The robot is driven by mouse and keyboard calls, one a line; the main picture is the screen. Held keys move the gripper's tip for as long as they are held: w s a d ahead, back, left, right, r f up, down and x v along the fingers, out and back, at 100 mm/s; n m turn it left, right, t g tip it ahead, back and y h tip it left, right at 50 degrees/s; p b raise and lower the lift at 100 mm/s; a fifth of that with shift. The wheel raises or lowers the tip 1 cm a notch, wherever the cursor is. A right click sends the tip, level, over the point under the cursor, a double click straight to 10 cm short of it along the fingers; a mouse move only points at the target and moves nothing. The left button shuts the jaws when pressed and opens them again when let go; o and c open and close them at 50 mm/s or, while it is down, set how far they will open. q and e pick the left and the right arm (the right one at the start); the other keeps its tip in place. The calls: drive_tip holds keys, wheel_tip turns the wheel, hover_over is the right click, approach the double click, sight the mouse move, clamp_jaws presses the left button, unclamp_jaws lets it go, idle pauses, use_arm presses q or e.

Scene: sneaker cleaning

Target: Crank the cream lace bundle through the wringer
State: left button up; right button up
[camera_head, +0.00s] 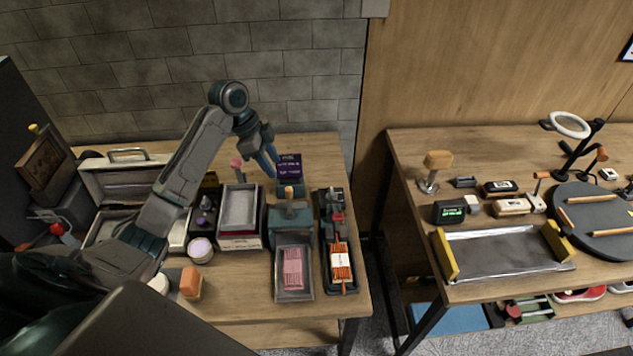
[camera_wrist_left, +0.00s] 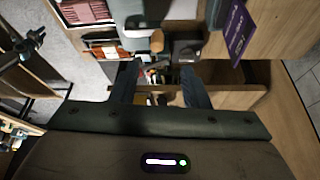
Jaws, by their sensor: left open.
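The wringer (camera_head: 290,224) looks to be the teal box-like device near the right end of the left table. A wooden knob (camera_head: 289,192) stands at its top; a wooden knob (camera_wrist_left: 157,41) also shows in the left wrist view. A grey tray (camera_head: 280,293) in front of it holds a pink bundle (camera_head: 293,268). I cannot make out a cream lace bundle. My left gripper (camera_head: 268,160) is open and empty, above and behind the wringer. Its two fingers are spread apart in the left wrist view (camera_wrist_left: 160,85). My right gripper is not in view.
A purple card (camera_head: 289,167) stands behind the wringer. A black tray (camera_head: 328,285) with an orange bundle (camera_head: 341,270) lies to its right. A grey tray-topped box (camera_head: 239,210), jars and an open case (camera_head: 125,180) are to the left. A gap separates the right table (camera_head: 415,150).

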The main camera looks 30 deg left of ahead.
sight(287, 188)
use_arm(q)
drive_tip(key=p+x, duration=0.3)
drive_tip(key=x, duration=0.6)
drive_tip(key=shift+s+d+p, duration=0.1)
drive_tip(key=shift+p, duration=0.3)
drive_tip(key=shift+d+f, duration=0.2)
drive_tip(key=shift+f, duration=0.4)
clamp_jaws()
